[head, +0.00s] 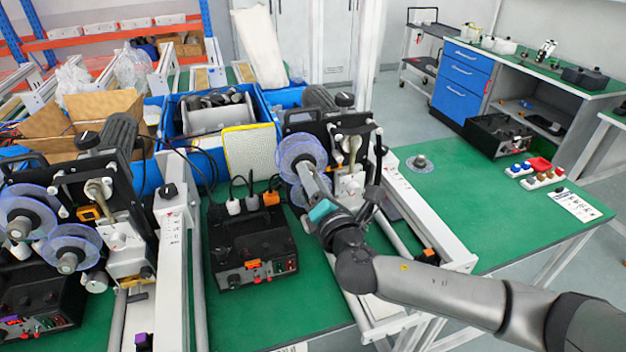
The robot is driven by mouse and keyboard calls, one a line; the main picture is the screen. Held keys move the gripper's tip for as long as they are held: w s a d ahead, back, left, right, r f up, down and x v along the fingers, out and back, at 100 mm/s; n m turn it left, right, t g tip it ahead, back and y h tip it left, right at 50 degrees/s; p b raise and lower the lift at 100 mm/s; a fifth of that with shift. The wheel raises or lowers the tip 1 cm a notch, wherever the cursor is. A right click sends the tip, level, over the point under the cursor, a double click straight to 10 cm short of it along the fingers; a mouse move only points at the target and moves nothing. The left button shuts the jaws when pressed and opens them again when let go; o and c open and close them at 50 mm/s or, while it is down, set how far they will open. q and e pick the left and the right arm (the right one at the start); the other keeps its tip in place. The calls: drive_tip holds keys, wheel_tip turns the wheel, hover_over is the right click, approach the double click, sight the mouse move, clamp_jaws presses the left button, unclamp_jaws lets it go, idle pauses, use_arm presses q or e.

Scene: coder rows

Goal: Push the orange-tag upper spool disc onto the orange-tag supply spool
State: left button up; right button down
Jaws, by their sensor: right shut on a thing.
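The right-hand coder machine has an orange tag (430,254) on its white rail. A clear bluish upper spool disc (296,148) is at the upper left of this machine, in front of its black plate. My right gripper (307,172) reaches it from the lower right and is shut at its hub. The supply spool behind the disc is mostly hidden; I cannot tell whether disc and spool touch. Another clear round edge (298,195) shows just below, partly covered by the gripper. My left gripper is not in view.
A loose clear disc (420,163) lies on the green table (470,215) at right. A black control box (250,248) stands left of the machine, with a second coder (100,200) further left. Blue bins (270,100) stand behind.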

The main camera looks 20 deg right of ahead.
drive_tip(key=shift+w+r, duration=0.1)
drive_tip(key=shift+c, duration=1.9)
unclamp_jaws()
